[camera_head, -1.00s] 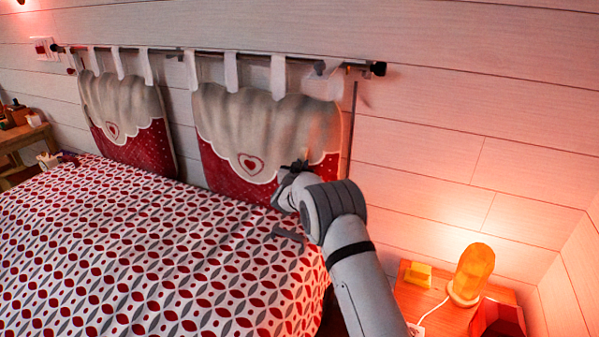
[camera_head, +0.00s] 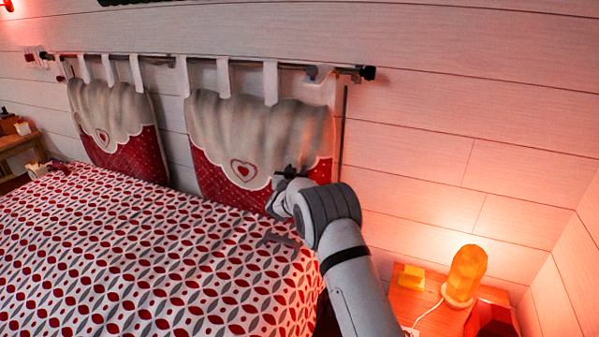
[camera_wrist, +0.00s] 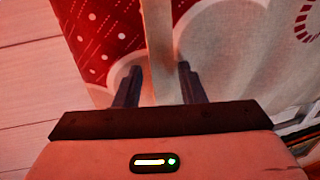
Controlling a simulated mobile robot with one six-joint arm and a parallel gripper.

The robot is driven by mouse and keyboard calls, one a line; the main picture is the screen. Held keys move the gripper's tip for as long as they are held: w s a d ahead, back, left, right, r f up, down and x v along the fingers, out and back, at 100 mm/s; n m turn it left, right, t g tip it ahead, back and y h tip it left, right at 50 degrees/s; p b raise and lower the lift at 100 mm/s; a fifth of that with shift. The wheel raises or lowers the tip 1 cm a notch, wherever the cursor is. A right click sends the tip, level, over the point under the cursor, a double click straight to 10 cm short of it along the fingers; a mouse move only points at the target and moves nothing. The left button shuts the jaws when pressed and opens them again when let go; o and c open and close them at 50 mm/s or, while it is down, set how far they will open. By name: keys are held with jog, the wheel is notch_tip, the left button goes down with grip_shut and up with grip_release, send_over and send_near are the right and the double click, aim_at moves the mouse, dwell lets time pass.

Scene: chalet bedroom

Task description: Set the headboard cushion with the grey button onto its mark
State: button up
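Two red and pale cushions hang by white tabs from a dark rod (camera_head: 215,62) on the wall. The right cushion (camera_head: 262,122) bears a red heart; the left cushion (camera_head: 105,110) looks alike. A small grey-blue spot (camera_head: 312,73) shows near the right cushion's far-right tab; I cannot tell if it is the grey button. I cannot make out a mark. My gripper (camera_head: 290,172) is in front of the right cushion's lower right part. In the wrist view, the fingers of my gripper (camera_wrist: 158,68) are apart, with a pale strip (camera_wrist: 157,40) running between them. Contact is unclear.
A bed (camera_head: 130,250) with a red and grey patterned cover fills the left and front. A nightstand (camera_head: 425,305) at lower right holds a glowing lamp (camera_head: 467,272), a yellow block (camera_head: 411,276) and a dark red object (camera_head: 492,318).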

jog(key=s+a+b, duration=0.1)
jog(key=s, duration=0.6)
jog(key=shift+s, duration=0.3)
jog(key=shift+a, duration=0.1)
jog(key=s+d+r+n+g+y, duration=0.1)
jog(key=s+d+r+g+y, duration=0.15)
jog(key=s+d+r, duration=0.35)
jog(key=s+d+r+n+g+y, duration=0.1)
jog(key=s+d+r+g+y, duration=0.2)
jog(key=s, duration=0.5)
jog(key=s+d+f+g+h, duration=0.1)
jog(key=s+d+g, duration=0.2)
jog(key=s, duration=0.9)
jog(key=s+d+f+g+h, duration=0.1)
jog(key=s+d+g, duration=0.2)
jog(key=s, duration=0.9)
jog(key=s+d+f+g+h, duration=0.1)
jog(key=s+d+f+g, duration=0.1)
jog(key=s+d, duration=0.5)
jog(key=s+g, duration=0.1)
jog(key=s, duration=0.4)
jog(key=shift+s+d+g, duration=0.15)
jog(key=shift+d+g, duration=0.2)
